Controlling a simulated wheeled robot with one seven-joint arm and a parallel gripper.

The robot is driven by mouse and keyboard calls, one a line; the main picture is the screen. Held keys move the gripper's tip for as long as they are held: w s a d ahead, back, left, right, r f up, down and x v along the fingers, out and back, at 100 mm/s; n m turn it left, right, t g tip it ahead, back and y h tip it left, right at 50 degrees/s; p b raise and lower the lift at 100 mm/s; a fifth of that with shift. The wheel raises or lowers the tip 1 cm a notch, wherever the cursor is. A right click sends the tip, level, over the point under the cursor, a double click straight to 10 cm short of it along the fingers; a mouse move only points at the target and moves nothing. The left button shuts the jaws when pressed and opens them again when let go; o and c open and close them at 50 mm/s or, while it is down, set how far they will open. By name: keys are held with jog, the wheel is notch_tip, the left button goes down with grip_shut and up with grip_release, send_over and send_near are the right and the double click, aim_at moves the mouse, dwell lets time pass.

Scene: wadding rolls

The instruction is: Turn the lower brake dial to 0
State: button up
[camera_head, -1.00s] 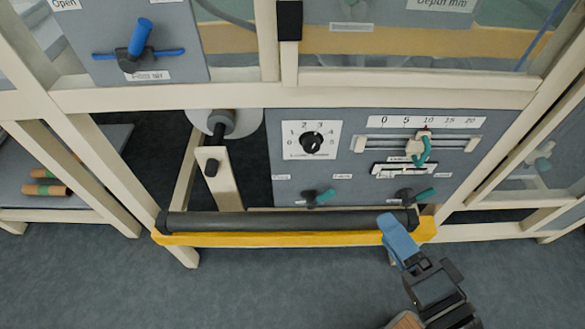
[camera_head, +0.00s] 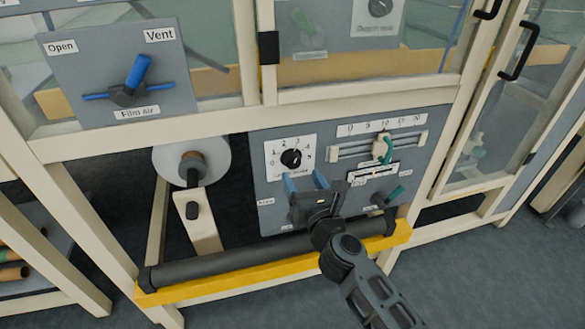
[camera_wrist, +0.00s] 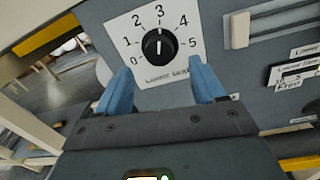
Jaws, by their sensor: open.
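The lower brake dial (camera_head: 291,158) is a round black knob on a white scale plate marked 0 to 5, on the grey lower panel. In the wrist view the dial (camera_wrist: 160,44) lies ahead of my gripper, roughly centred between the fingers. In the wrist view the fingertips (camera_wrist: 162,82) sit below the knob.
A teal-handled lever (camera_head: 394,195) is low on the panel. A yellow bar (camera_head: 250,275) with a dark roller crosses in front below. A white roll (camera_head: 190,165) is at the left.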

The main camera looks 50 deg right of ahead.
aim_at(294, 164)
jog(key=x, duration=0.5)
jog(key=shift+w+d, duration=0.15)
jog(key=shift+w, duration=0.15)
jog(key=shift+p, duration=0.3)
jog(key=c, duration=1.1)
